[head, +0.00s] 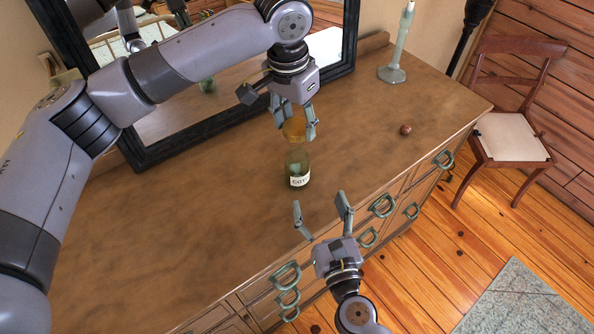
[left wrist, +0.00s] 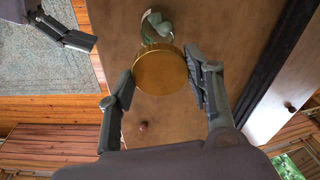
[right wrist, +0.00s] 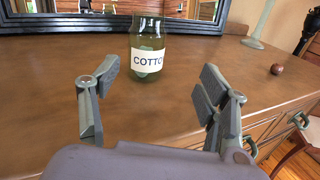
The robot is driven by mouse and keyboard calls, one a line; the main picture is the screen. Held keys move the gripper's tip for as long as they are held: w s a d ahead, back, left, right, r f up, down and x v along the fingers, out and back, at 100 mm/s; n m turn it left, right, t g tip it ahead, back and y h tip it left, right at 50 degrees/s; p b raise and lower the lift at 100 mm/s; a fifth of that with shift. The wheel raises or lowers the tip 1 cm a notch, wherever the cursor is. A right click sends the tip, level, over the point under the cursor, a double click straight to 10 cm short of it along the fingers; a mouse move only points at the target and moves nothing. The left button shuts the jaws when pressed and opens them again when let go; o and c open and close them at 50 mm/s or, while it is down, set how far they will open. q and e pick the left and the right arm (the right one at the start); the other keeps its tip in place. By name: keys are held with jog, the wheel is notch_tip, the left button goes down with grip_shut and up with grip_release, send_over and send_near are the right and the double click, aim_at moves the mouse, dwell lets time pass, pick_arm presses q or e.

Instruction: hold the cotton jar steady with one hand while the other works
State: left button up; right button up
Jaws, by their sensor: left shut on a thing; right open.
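The cotton jar (head: 297,172), green glass with a white label, stands upright on the wooden dresser. The right wrist view shows it too (right wrist: 148,42), its label reading "COTTO". My left gripper (head: 296,122) is shut on a round gold lid (left wrist: 160,71), held above the jar and apart from it. In the left wrist view the jar (left wrist: 154,17) shows open, with pale green lumps inside. My right gripper (head: 320,204) is open and empty at the dresser's front side, facing the jar without touching it.
A dark-framed mirror (head: 140,158) stands behind the dresser top (head: 180,220). A pale green candlestick (head: 392,73) and a small brown-red ball (head: 405,130) are to the right. A wooden chair (head: 512,140) stands beyond. The dresser top around the jar is clear.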

aim_at(300, 176)
jog(key=shift+s+a+f+n+y, duration=0.1)
jog(key=shift+s+a+n+y, duration=0.1)
jog(key=shift+a+n+y, duration=0.5)
jog(key=shift+w, duration=0.1)
jog(key=x, duration=1.2)
jog(key=shift+f, duration=0.2)
jog(key=shift+c, duration=0.5)
grip_shut()
